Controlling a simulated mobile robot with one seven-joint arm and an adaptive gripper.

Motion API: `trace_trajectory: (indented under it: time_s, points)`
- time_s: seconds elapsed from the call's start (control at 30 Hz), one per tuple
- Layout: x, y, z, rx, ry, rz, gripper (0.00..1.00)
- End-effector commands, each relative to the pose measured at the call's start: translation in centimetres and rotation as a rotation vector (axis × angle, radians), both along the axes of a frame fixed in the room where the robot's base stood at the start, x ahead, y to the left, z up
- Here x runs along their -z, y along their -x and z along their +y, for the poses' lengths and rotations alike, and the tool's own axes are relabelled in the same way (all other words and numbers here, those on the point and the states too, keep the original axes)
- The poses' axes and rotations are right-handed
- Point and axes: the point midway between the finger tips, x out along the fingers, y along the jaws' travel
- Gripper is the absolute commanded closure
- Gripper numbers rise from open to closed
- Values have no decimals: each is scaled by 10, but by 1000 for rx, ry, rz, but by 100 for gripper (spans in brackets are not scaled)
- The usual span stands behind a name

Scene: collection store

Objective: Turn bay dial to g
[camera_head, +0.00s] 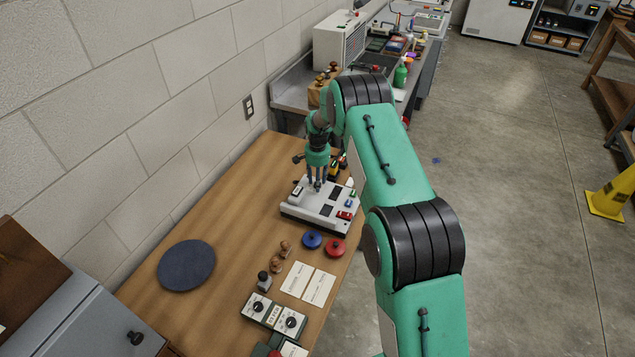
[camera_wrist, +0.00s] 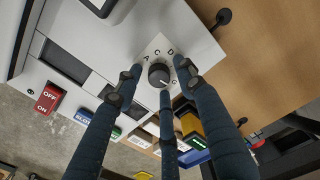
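The bay dial (camera_wrist: 158,74) is a small round black knob on a white plate, with letters around it; A, C and D read along its far side, and a letter at its right is hard to make out. A light mark shows on the knob's lower right. My gripper (camera_wrist: 160,80) has its three dark fingers spread around the dial, with gaps between tips and knob. In the head view my gripper (camera_head: 318,184) points down at the white console (camera_head: 312,212) on the wooden table; there the dial is hidden by the fingers.
The console also carries a red on/off rocker (camera_wrist: 47,98) and dark screens. Blue (camera_head: 312,239) and red (camera_head: 335,248) round objects, stamps, cards and a two-dial box (camera_head: 274,314) lie in front. A dark round mat (camera_head: 186,265) lies left. A block wall borders the table.

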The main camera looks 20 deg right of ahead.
Motion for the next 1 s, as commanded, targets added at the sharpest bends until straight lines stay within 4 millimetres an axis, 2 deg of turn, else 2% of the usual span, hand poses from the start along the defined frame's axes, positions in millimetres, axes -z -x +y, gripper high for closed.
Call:
trace_trajectory:
  time_s: [0.27,0.47,0.67,1.0]
  points:
    - [1,1,0,0,0,1,58]
    - [-6,0,0,-1,0,1,58]
    - [-27,0,0,0,0,0,58]
    - [-82,0,0,0,0,0,58]
